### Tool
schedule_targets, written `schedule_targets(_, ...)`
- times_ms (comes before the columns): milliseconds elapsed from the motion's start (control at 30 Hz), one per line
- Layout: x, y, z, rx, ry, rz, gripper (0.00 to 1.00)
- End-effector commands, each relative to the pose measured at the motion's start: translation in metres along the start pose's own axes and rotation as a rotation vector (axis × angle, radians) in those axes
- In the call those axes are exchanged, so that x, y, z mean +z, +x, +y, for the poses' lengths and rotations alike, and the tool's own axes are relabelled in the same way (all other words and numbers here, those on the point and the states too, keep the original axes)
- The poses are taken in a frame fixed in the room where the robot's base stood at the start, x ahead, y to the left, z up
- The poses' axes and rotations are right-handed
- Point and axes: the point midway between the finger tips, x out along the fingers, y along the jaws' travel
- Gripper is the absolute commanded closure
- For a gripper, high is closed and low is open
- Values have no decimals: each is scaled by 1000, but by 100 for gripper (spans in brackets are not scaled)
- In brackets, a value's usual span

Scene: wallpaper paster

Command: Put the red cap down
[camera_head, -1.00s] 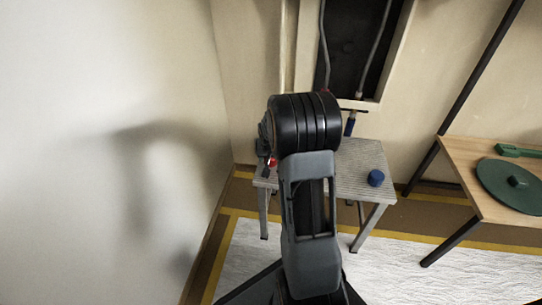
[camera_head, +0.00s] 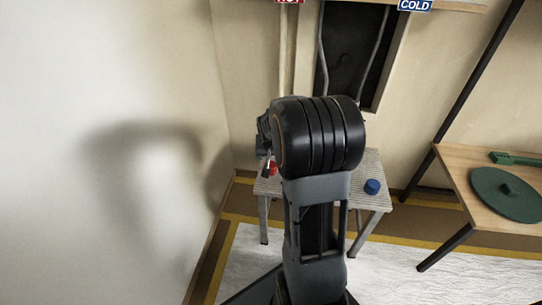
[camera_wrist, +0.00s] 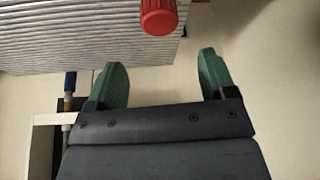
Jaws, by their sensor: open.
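The red cap (camera_wrist: 159,17) stands on the ridged grey top of a small table (camera_wrist: 60,35) in the wrist view, near the table's edge. In the head view the red cap (camera_head: 272,168) shows at the left of the same table (camera_head: 357,198), partly hidden by my arm. My gripper (camera_wrist: 163,70) is open with its two green fingers spread and nothing between them. The cap lies beyond the fingertips, apart from them. In the head view the gripper is mostly hidden behind my arm.
A blue cap (camera_head: 372,187) sits on the right of the small table. A wooden table (camera_head: 455,175) at the right holds a green disc (camera_head: 507,194) and a green bar-like piece (camera_head: 515,159). A white wall (camera_head: 90,150) is close on the left. HOT and COLD signs (camera_head: 415,5) hang above.

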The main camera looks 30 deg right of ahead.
Motion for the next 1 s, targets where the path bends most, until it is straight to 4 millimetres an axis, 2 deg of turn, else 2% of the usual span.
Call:
schedule_targets(33,-2,-10,0,-1,0,2,23)
schedule_targets(167,0,-21,0,-1,-1,1,23)
schedule_targets(267,6,-35,-8,-9,-26,-3,23)
schedule_targets(367,30,-63,-28,-33,-97,-21,23)
schedule_targets(500,84,-108,-56,-82,-247,-63,23)
schedule_targets(600,123,-132,-67,-116,-347,-94,23)
schedule_targets(700,156,-148,-71,-143,-432,-120,23)
schedule_targets(800,179,-158,-72,-163,-491,-138,23)
schedule_targets(900,192,-162,-71,-174,-525,-149,23)
schedule_targets(1000,196,-164,-71,-178,-536,-154,23)
